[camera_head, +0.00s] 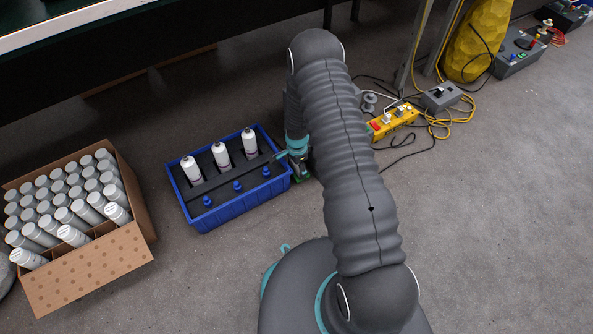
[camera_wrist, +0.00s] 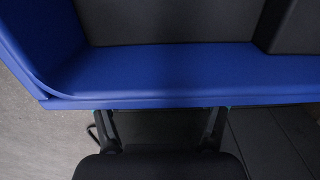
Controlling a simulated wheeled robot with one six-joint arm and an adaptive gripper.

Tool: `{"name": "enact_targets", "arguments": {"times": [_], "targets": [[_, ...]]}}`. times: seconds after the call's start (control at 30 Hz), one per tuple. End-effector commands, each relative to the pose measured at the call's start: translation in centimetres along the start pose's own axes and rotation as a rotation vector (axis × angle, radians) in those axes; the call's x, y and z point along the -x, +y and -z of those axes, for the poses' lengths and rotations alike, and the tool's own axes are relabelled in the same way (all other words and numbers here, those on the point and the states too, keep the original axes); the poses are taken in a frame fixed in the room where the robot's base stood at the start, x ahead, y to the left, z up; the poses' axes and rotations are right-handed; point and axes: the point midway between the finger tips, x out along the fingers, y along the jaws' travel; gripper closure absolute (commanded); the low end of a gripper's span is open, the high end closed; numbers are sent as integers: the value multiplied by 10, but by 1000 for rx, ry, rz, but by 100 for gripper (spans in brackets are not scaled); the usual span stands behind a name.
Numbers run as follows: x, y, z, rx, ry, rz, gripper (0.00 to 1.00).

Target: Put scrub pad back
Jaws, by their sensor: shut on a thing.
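My gripper (camera_head: 299,166) is at the right end of the blue tray (camera_head: 245,208), low and close to its rim. It is shut on the scrub pad, of which a small green part (camera_head: 299,179) shows beside the tray; my arm covers much of this area. In the wrist view, my gripper's two fingers (camera_wrist: 162,115) stand apart just under the blue tray's rim (camera_wrist: 165,101). Only thin green slivers show at the fingertips, and the rest of the pad is hidden. I cannot tell whether the pad touches the tray.
The tray holds white bottles (camera_head: 221,157) and blue-capped items (camera_head: 237,186) in a black insert. An open carton (camera_head: 90,272) of grey canisters stands to the left. A yellow power box (camera_head: 394,122) and cables lie to the right. The floor between carton and tray is clear.

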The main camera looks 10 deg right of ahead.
Motion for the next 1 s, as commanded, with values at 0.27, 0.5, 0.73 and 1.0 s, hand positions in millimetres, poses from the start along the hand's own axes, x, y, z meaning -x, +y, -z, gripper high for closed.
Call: {"name": "enact_targets", "arguments": {"times": [0.27, 0.5, 0.73, 1.0], "targets": [[-19, 0, 0, 0, 0, 0, 54], [-24, 0, 0, 0, 0, 0, 54], [-22, 0, 0, 0, 0, -1, 1], [-20, 0, 0, 0, 0, -1, 1]]}}
